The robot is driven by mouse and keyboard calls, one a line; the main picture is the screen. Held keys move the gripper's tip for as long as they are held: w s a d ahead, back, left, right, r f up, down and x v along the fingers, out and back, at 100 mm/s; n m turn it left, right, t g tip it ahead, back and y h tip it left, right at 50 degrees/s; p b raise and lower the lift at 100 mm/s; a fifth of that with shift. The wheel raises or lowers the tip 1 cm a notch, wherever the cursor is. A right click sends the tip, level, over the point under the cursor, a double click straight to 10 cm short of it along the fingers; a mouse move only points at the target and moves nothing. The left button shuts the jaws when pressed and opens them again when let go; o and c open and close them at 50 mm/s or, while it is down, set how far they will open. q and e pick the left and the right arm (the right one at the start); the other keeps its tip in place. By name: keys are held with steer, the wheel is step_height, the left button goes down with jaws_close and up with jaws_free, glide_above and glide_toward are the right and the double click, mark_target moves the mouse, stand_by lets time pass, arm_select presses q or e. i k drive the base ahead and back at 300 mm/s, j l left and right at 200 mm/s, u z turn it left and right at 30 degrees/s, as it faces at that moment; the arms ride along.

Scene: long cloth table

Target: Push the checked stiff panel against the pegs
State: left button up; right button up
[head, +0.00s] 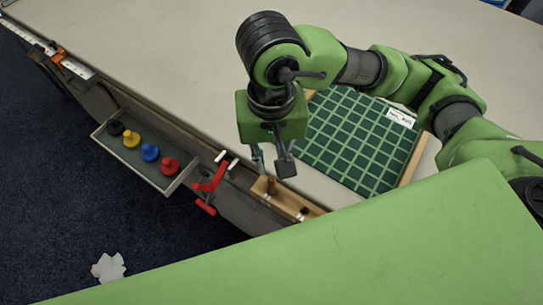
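The checked panel (350,145) is dark green with pale green grid lines and a white label (401,117) at its upper right corner. It lies flat on the table, with part of its left side hidden behind my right gripper and arm. A light wooden bar (288,202) at the table's near edge carries brown pegs, one (271,185) just below my fingers and another (304,213) further right. My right gripper (272,166) points down beside the panel's left edge, its fingers apart with nothing seen between them. I cannot tell whether it touches the panel. My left gripper is out of view.
A red clamp (208,186) sits at the table edge, left of the wooden bar. An open drawer (120,146) holds black, yellow, blue and red knobs. A wooden strip (415,160) borders the panel's right side. The pale table (170,60) is clear at upper left.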

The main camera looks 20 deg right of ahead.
mark_target(371, 147)
steer(key=k+j, duration=0.2)
steer(key=k, duration=0.3)
steer(key=k+j, duration=0.2)
steer(key=k, duration=0.25)
steer(key=k+j, duration=0.2)
steer(key=k, duration=0.3)
